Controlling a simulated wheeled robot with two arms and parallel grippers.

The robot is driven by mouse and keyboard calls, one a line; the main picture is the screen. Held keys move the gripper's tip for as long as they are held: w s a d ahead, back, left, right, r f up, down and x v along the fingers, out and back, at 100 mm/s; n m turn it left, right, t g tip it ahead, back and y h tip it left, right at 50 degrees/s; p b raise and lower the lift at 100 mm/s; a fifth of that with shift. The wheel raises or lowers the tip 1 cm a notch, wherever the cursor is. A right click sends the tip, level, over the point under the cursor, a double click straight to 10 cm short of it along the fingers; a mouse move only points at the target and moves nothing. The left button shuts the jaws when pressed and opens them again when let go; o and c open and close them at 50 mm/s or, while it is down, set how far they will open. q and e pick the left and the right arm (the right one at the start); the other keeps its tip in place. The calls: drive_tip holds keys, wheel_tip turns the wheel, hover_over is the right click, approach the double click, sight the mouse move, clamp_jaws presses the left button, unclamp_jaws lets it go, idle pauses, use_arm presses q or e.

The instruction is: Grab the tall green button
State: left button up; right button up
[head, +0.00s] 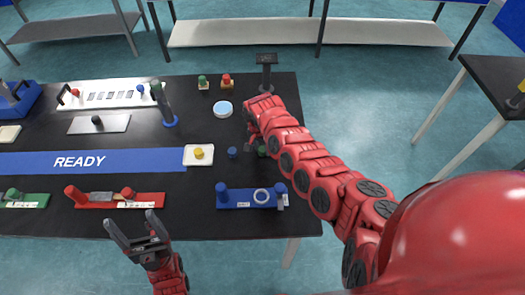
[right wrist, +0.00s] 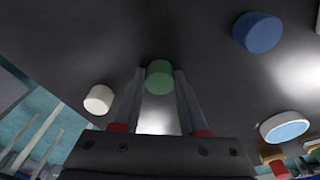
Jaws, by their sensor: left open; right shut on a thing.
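A green button (right wrist: 160,75) stands between the two fingertips of my right gripper (right wrist: 157,84) in the right wrist view. The fingers are shut on it, one at each side. In the head view the green button (head: 262,151) shows as a small dark green piece at the right part of the black table, beside my right gripper (head: 255,146); my red arm hides part of this area. Whether the button touches the table is hard to tell. My left gripper (head: 130,219) is open and empty, in front of the table's near edge.
A blue button (head: 232,152) stands just left of the green one. A yellow button (head: 199,153) sits on a white plate. A black post (head: 267,72) stands at the back edge.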

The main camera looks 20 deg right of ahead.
clamp_jaws()
drive_tip(key=shift+r, duration=0.2)
